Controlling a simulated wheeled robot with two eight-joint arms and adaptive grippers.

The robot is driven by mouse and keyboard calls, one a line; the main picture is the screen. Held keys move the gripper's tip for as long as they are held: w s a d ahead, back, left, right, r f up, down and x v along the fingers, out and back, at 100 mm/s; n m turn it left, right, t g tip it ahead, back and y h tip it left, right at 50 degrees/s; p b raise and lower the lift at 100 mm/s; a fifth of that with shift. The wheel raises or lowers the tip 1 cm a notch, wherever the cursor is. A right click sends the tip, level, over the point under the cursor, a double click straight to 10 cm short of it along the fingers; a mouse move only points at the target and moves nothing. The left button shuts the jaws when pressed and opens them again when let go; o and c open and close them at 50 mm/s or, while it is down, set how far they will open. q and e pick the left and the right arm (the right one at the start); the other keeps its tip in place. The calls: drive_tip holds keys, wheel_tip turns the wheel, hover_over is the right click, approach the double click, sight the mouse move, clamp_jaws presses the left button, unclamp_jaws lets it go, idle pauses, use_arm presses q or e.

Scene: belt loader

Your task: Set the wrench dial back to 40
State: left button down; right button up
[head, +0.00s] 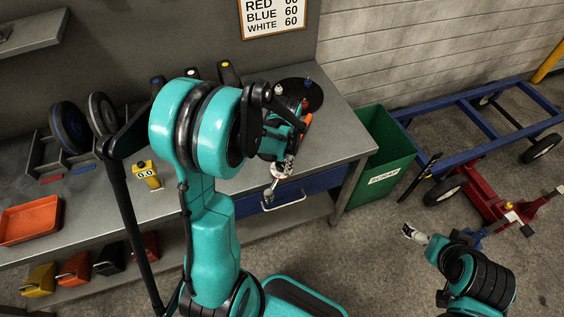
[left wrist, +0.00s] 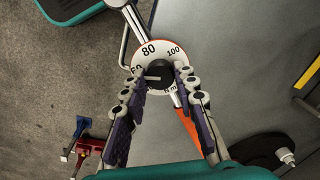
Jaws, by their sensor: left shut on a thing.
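The wrench's white round dial (left wrist: 152,56) shows in the left wrist view with 80 at its top, 100 to the right and a partly covered number at the left. The dial (head: 281,172) is small in the head view, near the bench's front edge. The wrench's orange handle (left wrist: 187,125) runs down from it, and its grey shaft (left wrist: 131,17) runs up. My left gripper (left wrist: 158,76) is shut on the dial's small middle grip, a fingertip on each side. The pointer reading is unclear. My right gripper (head: 414,234) is over the floor at the right; its jaws are too small to judge.
The bench (head: 335,143) holds a yellow meter reading 0.0 (head: 147,175), an orange tray (head: 30,220) and a dark round plate (head: 302,96). A green scrap bin (head: 388,150) stands right of it, before a blue cart (head: 470,110). A sign (head: 272,16) lists RED, BLUE and WHITE.

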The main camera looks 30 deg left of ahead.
use_arm(q)
drive_tip(key=n+b, duration=0.1)
drive_tip(key=n, duration=0.4)
drive_tip(key=shift+n, duration=0.4)
drive_tip(key=n, duration=0.6)
drive_tip(key=shift+b, duration=0.3)
idle(0.4)
drive_tip(key=c, duration=1.2)
unclamp_jaws()
drive_tip(key=shift+a, duration=0.1)
